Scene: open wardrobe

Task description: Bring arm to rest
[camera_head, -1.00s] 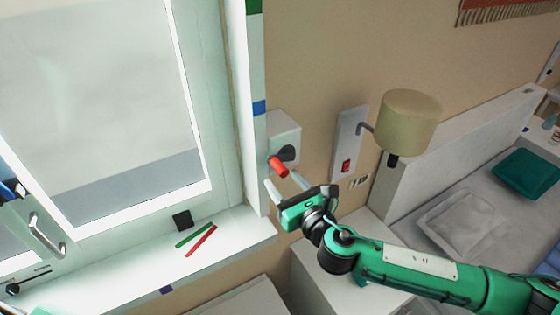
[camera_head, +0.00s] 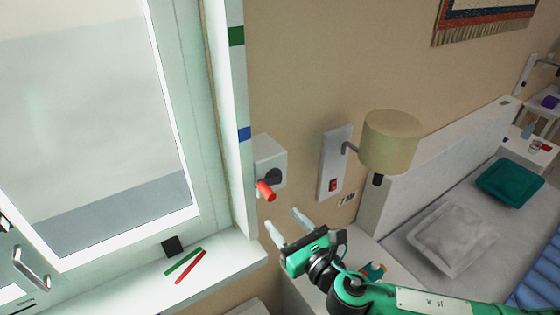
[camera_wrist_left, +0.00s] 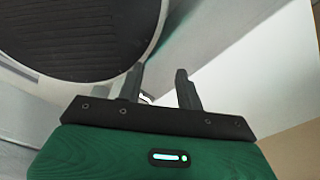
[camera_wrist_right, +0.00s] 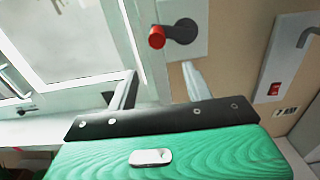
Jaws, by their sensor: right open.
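My right arm comes in from the lower right in the head view. Its green gripper (camera_head: 288,228) is open and empty, below and a little right of the red-handled knob on the wall box. In the right wrist view its two fingers (camera_wrist_right: 160,88) stand wide apart with nothing between them. My left gripper is outside the head view. In the left wrist view its two dark fingers (camera_wrist_left: 158,85) stand apart with a gap and hold nothing. A round dark grille with a pale rim (camera_wrist_left: 75,35) is close by on the left.
A white wall box (camera_head: 268,155) carries the red handle (camera_head: 265,191). A wall lamp (camera_head: 390,140) with a red switch (camera_head: 333,185) is to the right. The window sill (camera_head: 225,260) holds green and red strips and a black block. A bed (camera_head: 400,240) stands at right.

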